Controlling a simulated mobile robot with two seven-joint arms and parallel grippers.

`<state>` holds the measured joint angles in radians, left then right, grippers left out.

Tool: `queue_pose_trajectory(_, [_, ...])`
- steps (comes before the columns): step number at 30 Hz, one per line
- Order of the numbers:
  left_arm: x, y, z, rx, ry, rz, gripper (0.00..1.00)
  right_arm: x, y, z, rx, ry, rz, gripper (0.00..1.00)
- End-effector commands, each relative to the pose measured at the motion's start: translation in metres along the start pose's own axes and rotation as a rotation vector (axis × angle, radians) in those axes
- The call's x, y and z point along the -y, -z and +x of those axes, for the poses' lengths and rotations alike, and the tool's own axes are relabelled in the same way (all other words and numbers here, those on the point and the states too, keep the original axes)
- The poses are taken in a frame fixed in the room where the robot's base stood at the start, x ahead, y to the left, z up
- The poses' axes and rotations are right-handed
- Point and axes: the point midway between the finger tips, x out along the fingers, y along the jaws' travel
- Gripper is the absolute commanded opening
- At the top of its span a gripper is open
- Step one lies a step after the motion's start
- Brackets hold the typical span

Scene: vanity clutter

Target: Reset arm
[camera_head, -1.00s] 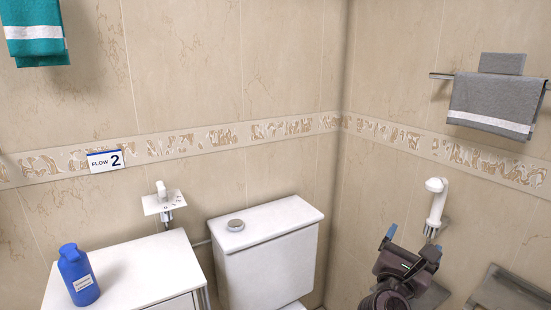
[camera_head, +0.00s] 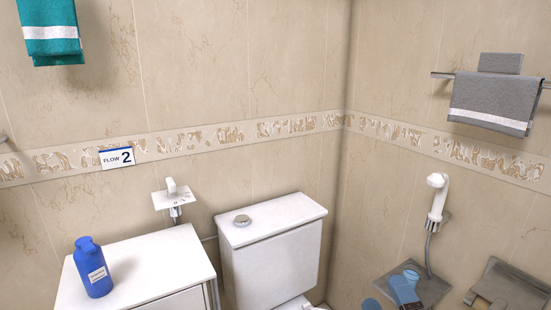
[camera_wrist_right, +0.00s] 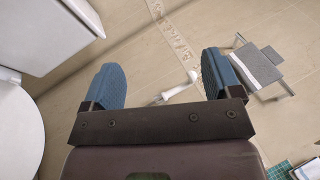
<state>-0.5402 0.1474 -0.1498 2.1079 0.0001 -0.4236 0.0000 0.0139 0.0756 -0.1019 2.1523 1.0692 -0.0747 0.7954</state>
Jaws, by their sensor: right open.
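My right gripper (camera_head: 390,293) shows at the bottom edge of the head view, with only its blue fingertips in sight. In the right wrist view its two blue fingers (camera_wrist_right: 162,82) stand wide apart with nothing held between them. In the head view it is in front of the right wall, to the right of the toilet cistern (camera_head: 275,265) and below the white hand shower (camera_head: 437,200). My left gripper is not in view.
A blue bottle (camera_head: 93,268) stands on the white cabinet (camera_head: 150,262) at left. A grey towel (camera_head: 492,100) hangs on the right wall above a grey holder (camera_head: 508,288). A teal towel (camera_head: 52,30) hangs at upper left.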

Motion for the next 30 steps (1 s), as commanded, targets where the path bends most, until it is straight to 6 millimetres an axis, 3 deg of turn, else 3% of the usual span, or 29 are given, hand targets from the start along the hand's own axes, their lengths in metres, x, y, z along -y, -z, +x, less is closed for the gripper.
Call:
queue_pose_trajectory(7, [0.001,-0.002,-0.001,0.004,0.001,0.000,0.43,-0.059,-0.018,-0.076,0.232,-0.397,-0.486,0.84])
queue_pose_trajectory(11, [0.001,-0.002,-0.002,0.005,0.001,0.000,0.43,-0.086,-0.017,-0.126,0.367,-0.623,-0.711,0.84])
queue_pose_trajectory(15, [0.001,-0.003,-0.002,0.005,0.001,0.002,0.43,-0.106,-0.007,-0.188,0.524,-0.883,-0.917,0.84])
queue_pose_trajectory(21, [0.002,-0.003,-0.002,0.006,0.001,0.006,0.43,-0.112,0.010,-0.269,0.728,-1.209,-1.100,0.84])
queue_pose_trajectory(30, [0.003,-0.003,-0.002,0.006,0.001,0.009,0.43,-0.099,0.025,-0.339,0.913,-1.497,-1.183,0.84])
